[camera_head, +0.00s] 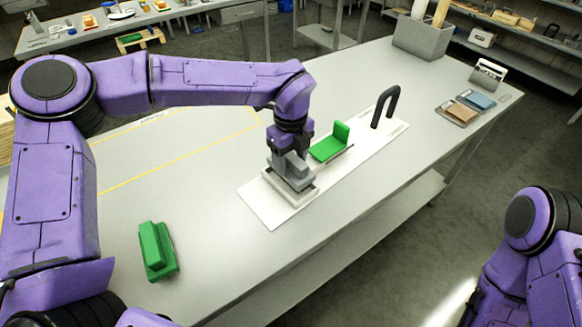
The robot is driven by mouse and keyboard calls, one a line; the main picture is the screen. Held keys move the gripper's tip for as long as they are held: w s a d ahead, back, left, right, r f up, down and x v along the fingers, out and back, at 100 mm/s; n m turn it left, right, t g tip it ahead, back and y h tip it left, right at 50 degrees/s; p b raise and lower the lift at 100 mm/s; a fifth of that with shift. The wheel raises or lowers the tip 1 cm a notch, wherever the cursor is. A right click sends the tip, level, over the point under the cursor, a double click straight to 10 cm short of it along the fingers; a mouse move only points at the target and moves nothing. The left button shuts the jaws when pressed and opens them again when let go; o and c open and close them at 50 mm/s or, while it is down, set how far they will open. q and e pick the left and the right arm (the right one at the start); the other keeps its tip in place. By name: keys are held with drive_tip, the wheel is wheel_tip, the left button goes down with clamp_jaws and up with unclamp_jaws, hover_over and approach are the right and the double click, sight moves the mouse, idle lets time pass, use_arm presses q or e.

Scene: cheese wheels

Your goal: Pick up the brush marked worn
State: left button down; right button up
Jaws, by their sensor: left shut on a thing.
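My left gripper (292,167) points down over the white mat (260,205) and is shut on a grey block-like thing (294,186) with a pale, flat base. The thing looks like a brush and sits at or just above the mat's near end; I cannot tell whether it touches. A green brush-like block (157,252) lies on the table to the left, off the mat. A green upright piece with a flat base (331,145) stands on the mat behind the gripper. No "worn" marking is readable on any of them. My right gripper is out of view.
A black arched handle (385,107) stands at the mat's far end. Folded brown and blue cloths (466,107) lie at the right edge of the grey table (215,215), with a grey bin (421,38) at the back. The table's left middle is clear, with yellow lines.

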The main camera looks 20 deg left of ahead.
use_arm(q)
drive_tip(key=s+d+r+b, duration=0.5)
drive_tip(key=s+r, duration=0.5)
drive_tip(key=s, duration=0.2)
drive_tip(key=shift+s+d, duration=0.25)
drive_tip(key=shift+d, duration=0.6)
